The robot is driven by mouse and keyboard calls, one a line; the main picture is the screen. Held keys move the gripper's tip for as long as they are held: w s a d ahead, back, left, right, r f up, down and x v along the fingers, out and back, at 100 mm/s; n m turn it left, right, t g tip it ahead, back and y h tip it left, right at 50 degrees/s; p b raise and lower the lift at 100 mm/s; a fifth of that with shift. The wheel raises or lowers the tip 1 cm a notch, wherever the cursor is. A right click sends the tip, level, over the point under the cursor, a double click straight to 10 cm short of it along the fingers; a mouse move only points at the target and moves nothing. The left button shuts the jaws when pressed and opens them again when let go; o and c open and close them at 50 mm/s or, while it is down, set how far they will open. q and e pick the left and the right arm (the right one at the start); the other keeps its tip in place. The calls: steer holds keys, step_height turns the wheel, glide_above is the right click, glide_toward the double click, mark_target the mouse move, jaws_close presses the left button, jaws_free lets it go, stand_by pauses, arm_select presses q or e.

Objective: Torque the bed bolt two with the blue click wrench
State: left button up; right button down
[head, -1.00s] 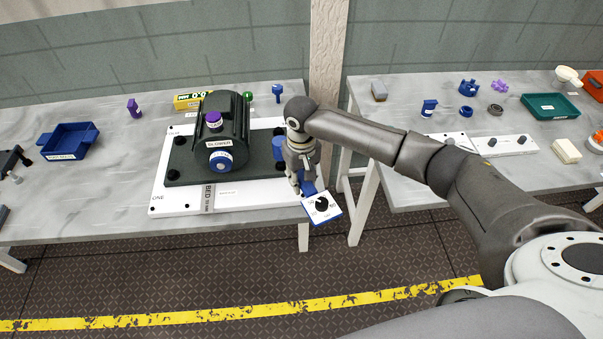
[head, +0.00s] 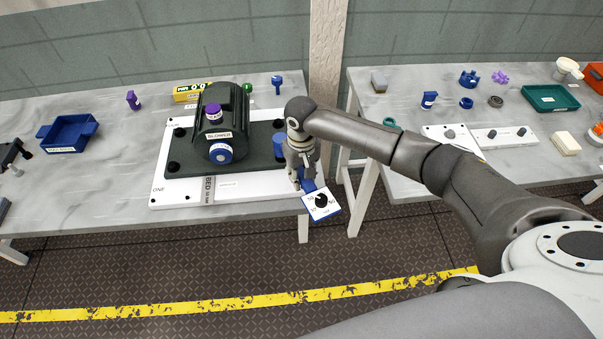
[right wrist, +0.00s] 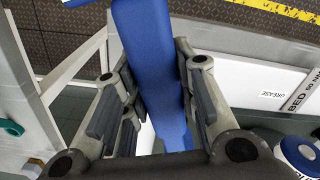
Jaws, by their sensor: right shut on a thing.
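The blue click wrench, with a blue body and a white square dial plate with a black knob (head: 321,202), sticks out past the table's front edge at the right of the bed. My right gripper (head: 304,177) is shut on it; in the right wrist view the blue wrench (right wrist: 150,60) runs between its fingers (right wrist: 158,85). The white bed plate (head: 170,190) reads "ONE" at its front left and "BED 50 NM" at the front. Its right front corner is hidden by my gripper, so I cannot tell whether the wrench meets bolt two.
The black blower (head: 229,110) stands on the dark green base (head: 186,161) just left of my gripper. A blue tray (head: 68,133) is at left. A gap separates this table from the right table, which holds a green tray (head: 551,98) and small parts.

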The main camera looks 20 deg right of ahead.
steer(key=shift+r, duration=0.1)
stand_by(0.3)
steer(key=shift+p, duration=0.45)
steer(key=shift+f, duration=1.25)
stand_by(0.8)
steer(key=shift+w, duration=0.1)
steer(key=c, duration=1.9)
jaws_free()
jaws_close()
steer(key=shift+a, duration=0.15)
